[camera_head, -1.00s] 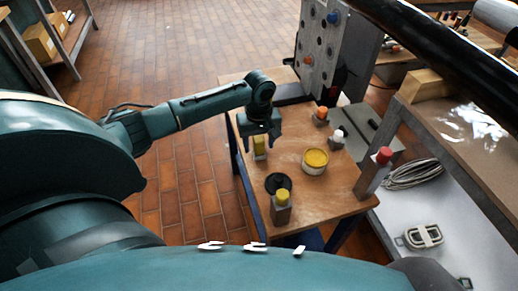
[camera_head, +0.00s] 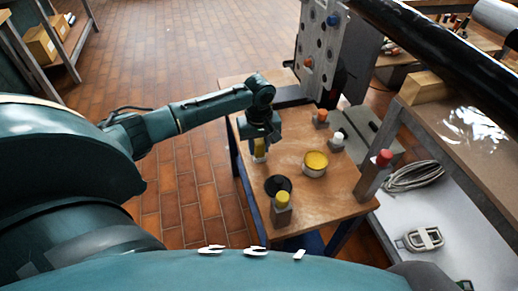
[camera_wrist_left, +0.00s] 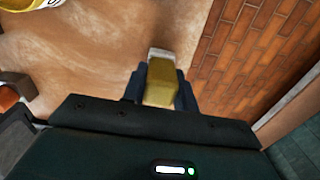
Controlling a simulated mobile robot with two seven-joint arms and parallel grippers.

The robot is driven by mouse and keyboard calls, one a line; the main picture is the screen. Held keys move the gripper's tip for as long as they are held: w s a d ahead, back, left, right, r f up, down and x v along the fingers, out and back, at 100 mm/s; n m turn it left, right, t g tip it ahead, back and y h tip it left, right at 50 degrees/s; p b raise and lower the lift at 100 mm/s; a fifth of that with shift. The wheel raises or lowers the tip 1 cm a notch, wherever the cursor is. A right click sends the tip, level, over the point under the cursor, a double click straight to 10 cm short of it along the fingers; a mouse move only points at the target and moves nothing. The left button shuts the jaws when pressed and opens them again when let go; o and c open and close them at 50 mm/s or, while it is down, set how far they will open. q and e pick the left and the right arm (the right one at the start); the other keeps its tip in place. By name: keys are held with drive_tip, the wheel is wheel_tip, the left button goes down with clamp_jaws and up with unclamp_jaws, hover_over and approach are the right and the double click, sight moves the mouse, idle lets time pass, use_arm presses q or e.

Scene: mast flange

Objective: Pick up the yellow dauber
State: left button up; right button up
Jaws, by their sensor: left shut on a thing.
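The yellow dauber (camera_head: 260,147) is at the left edge of the small wooden table. My left gripper (camera_head: 261,142) is over it from above and shut on it. In the left wrist view the dauber (camera_wrist_left: 160,88) sits between the two dark fingers, with its pale base just beyond them. Its base appears to be at table height; I cannot tell if it touches the top. My right gripper is not in view.
A grey perforated panel (camera_head: 318,45) rises behind.

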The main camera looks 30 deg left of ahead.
use_arm(q)
wheel_tip(320, 180, up, 10)
drive_tip(key=shift+r+p, duration=0.1)
drive_tip(key=shift+p, duration=0.75)
idle(1.7)
